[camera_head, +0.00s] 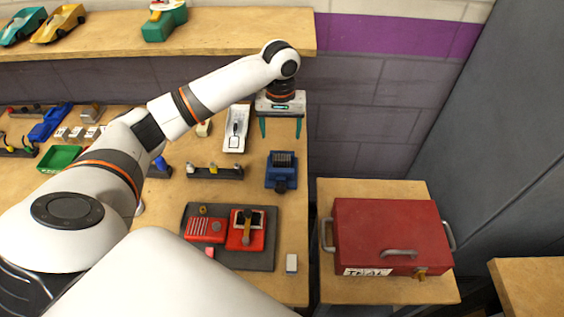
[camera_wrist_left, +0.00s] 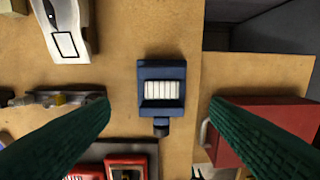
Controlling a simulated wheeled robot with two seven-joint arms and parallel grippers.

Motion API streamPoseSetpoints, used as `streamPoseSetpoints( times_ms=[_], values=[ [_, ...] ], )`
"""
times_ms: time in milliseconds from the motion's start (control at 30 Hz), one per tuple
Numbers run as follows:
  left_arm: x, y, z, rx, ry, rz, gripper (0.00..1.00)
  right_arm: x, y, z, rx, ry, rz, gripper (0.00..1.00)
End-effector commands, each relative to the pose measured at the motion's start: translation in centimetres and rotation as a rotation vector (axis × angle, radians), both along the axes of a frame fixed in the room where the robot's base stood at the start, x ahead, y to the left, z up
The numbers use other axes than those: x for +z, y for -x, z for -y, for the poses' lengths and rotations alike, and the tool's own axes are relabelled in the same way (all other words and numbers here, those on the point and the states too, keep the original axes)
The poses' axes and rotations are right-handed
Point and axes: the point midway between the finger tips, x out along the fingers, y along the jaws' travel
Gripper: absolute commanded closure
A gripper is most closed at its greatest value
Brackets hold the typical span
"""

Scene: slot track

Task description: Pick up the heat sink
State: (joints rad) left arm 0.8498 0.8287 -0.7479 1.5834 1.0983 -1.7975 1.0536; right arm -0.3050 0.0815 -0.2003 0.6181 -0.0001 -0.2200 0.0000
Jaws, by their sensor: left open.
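A finned block that looks like the heat sink (camera_head: 282,158) sits in a blue holder (camera_head: 281,183) near the right edge of the workbench. In the left wrist view its pale parallel fins (camera_wrist_left: 162,90) show inside the blue frame (camera_wrist_left: 162,71), with a dark knob at its lower side. My left gripper (camera_head: 281,128) has two green fingers, spread apart with nothing between them. In the head view it is over the bench, just beyond the holder. In the left wrist view the finned block lies between the lines of the fingers (camera_wrist_left: 160,108), below them. My right gripper is out of view.
A dark tray (camera_head: 232,258) with red parts lies nearer on the bench. A white tray (camera_head: 236,128) and a dark rack (camera_head: 214,173) stand left of the holder. A red toolbox (camera_head: 385,225) stands on a side table to the right. A shelf (camera_head: 235,30) runs behind.

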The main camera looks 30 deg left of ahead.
Motion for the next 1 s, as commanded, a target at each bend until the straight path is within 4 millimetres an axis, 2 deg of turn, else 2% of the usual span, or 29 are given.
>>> streamPoseSetpoints(
  times_ms=[300,567,800,1000],
  values=[
    [-5.0,0.1,0.0,-0.001,0.000,-0.004,0.29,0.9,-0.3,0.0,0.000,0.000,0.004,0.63],
    [-7.1,0.1,0.2,-0.001,-0.001,-0.004,0.29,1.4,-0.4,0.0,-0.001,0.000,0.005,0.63],
    [-10.6,0.0,0.3,-0.002,0.000,-0.002,0.29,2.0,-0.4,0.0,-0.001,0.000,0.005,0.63],
    [-11.4,0.0,0.3,-0.003,-0.001,-0.001,0.29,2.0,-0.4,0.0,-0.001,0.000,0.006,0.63]
  ],
)
